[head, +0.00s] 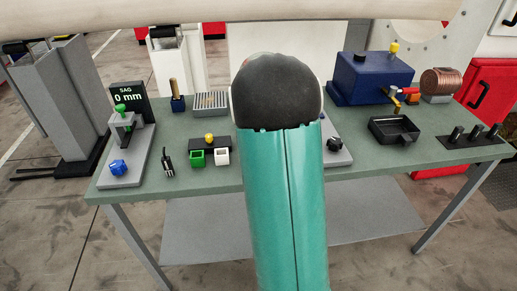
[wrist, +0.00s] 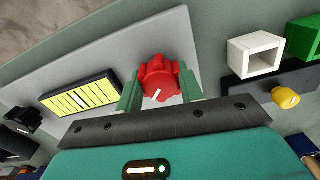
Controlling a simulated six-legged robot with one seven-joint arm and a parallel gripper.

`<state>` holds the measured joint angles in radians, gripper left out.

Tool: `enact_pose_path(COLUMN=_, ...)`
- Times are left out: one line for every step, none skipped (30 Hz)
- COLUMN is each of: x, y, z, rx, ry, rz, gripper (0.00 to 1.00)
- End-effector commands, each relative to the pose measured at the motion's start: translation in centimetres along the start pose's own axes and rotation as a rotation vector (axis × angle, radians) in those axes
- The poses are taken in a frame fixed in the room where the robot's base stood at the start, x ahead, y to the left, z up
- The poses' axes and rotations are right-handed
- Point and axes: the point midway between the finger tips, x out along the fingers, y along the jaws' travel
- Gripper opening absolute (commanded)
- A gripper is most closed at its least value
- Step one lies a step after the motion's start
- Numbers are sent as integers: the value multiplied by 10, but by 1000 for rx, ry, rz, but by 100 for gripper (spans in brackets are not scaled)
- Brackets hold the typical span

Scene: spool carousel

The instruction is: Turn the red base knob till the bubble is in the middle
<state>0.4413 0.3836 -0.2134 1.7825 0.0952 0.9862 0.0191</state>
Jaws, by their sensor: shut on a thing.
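In the wrist view the red base knob (wrist: 160,72) stands on a light grey plate (wrist: 104,62). It is lobed and has a white pointer mark, which points down and slightly left. My gripper (wrist: 159,86) is shut on the knob, one green finger on each side. A yellow level vial (wrist: 67,101) with dark cross lines lies on the plate, left of the knob. A paler patch near its middle looks like the bubble; its exact place is too small to tell. In the head view my arm hides the knob and the vial.
Right of the knob are a white open box (wrist: 257,52), a green box (wrist: 303,38) and a yellow knob (wrist: 286,98). A black knob (wrist: 20,117) is at the left. In the head view, a blue machine (head: 365,78) and a black tray (head: 393,131) stand on the right of the bench.

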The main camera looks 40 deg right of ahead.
Motion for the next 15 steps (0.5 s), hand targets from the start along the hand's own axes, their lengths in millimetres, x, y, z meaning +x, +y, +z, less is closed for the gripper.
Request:
enact_pose_path(x=-2, y=0, z=-1, rx=1, ry=4, rz=0, gripper=14)
enact_pose_path(x=-2, y=0, z=-1, rx=2, ry=4, rz=0, gripper=14)
enact_pose_path(x=-2, y=0, z=-1, rx=2, ry=4, rz=0, gripper=14)
enact_pose_path(x=-2, y=0, z=-1, rx=2, ry=4, rz=0, gripper=14)
enact_pose_path(x=-2, y=0, z=-1, rx=2, ry=4, rz=0, gripper=14)
enact_pose_path(x=-2, y=0, z=-1, rx=2, ry=4, rz=0, gripper=14)
enact_pose_path(x=-2, y=0, z=-1, rx=1, ry=4, rz=0, gripper=14)
enact_pose_path(x=-2, y=0, z=-1, rx=1, ry=4, rz=0, gripper=14)
enact_pose_path(x=-2, y=0, z=-1, rx=1, ry=4, rz=0, gripper=14)
enact_pose_path(x=-2, y=0, z=-1, rx=1, ry=4, rz=0, gripper=39)
enact_pose_path(x=-2, y=0, z=-1, rx=1, ry=4, rz=0, gripper=45)
enact_pose_path(x=-1, y=0, z=-1, rx=1, ry=4, rz=0, gripper=53)
enact_pose_path(x=-1, y=0, z=-1, rx=1, ry=4, rz=0, gripper=59)
enact_pose_path(x=-1, y=0, z=-1, rx=1, ry=3, rz=0, gripper=59)
enact_pose_path(x=-1, y=0, z=-1, rx=1, ry=3, rz=0, gripper=59)
